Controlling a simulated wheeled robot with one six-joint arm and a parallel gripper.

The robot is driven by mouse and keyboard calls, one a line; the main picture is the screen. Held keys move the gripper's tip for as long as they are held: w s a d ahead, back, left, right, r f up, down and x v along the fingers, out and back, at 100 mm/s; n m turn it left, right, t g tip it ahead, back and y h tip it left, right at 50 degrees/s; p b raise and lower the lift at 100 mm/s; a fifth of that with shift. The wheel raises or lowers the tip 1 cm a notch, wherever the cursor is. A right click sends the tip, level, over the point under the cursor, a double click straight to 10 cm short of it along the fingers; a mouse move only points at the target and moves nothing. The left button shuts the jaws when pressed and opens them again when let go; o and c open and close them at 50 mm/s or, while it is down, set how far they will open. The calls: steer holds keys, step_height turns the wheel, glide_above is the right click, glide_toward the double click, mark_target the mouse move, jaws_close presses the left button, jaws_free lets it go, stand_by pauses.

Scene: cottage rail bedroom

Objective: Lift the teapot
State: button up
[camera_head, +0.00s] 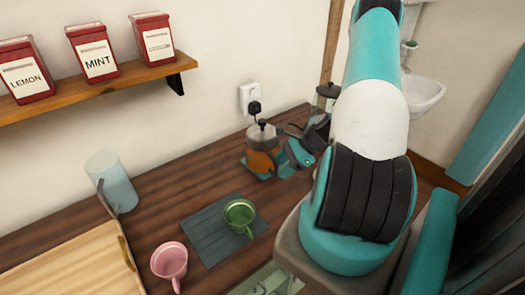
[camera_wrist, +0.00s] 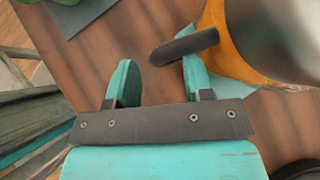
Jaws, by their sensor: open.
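The teapot (camera_head: 262,146) is orange below and metallic grey above, with a black knob on its lid. It stands upright on the dark wooden counter, over a flat teal piece. My gripper (camera_head: 299,153) is beside it on the right, low over the counter. In the wrist view the teapot (camera_wrist: 225,45) fills the upper right. Its dark handle (camera_wrist: 186,46) reaches into the gap between the fingers of my open gripper (camera_wrist: 158,72). One finger lies between the handle and the body. The handle appears not to be clamped.
A green cup (camera_head: 239,214) stands on a grey mat (camera_head: 205,236), with a pink cup (camera_head: 169,261) nearby. A pale-blue pitcher (camera_head: 113,182) and a wooden tray (camera_head: 75,272) are on the left. A dark glass vessel (camera_head: 327,95) stands behind my gripper. A shelf (camera_head: 95,88) holds red tins.

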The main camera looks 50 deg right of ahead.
steer(key=shift+w+a+f, duration=0.3)
steer(key=shift+w+f, duration=0.05)
steer(key=shift+f, duration=0.15)
jaws_close()
steer(key=shift+r, duration=0.1)
stand_by(1.0)
